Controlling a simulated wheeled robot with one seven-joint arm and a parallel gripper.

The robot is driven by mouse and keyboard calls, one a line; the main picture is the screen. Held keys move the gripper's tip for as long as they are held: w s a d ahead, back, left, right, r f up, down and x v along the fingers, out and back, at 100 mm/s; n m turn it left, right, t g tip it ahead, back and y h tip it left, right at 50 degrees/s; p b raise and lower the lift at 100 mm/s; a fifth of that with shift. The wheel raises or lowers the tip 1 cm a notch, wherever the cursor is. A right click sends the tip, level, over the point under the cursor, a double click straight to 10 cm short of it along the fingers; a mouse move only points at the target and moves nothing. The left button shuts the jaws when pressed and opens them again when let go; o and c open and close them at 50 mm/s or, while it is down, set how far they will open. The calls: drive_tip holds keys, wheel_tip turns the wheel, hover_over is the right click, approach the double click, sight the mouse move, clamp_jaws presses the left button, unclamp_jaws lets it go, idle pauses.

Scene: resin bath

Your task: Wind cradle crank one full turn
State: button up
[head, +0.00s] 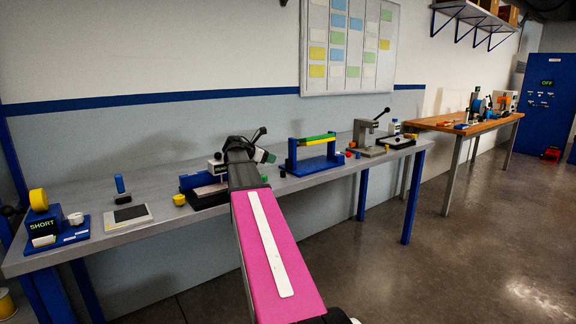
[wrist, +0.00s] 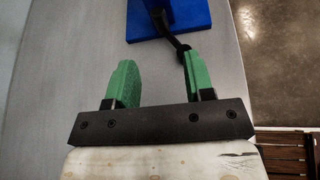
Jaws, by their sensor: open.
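The cradle (head: 315,162) is a blue stand on the grey bench with a green and yellow bar across its top. Its blue base (wrist: 200,18) shows at the top of the wrist view. A black crank (wrist: 163,22) juts from the blue part toward my gripper (wrist: 158,68). The lower end of the crank is by the tip of the right green finger; I cannot tell whether they touch. My gripper is open with nothing between its fingers. In the head view my gripper (head: 265,156) is just left of the cradle, and my arm hides part of the bench.
A press (head: 366,135) stands right of the cradle on the grey bench (head: 150,208). A blue SHORT box (head: 42,222) and a dark pad (head: 130,214) are at left. A small yellow cup (head: 179,200) is near the front edge. A wooden bench (head: 450,124) stands beyond.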

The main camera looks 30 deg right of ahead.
sight(286, 161)
drive_tip(key=shift+f+n, duration=0.15)
drive_tip(key=shift+n, duration=0.65)
drive_tip(key=x, duration=1)
drive_tip(key=shift+d, duration=0.25)
drive_tip(key=shift+w, duration=0.1)
clamp_jaws()
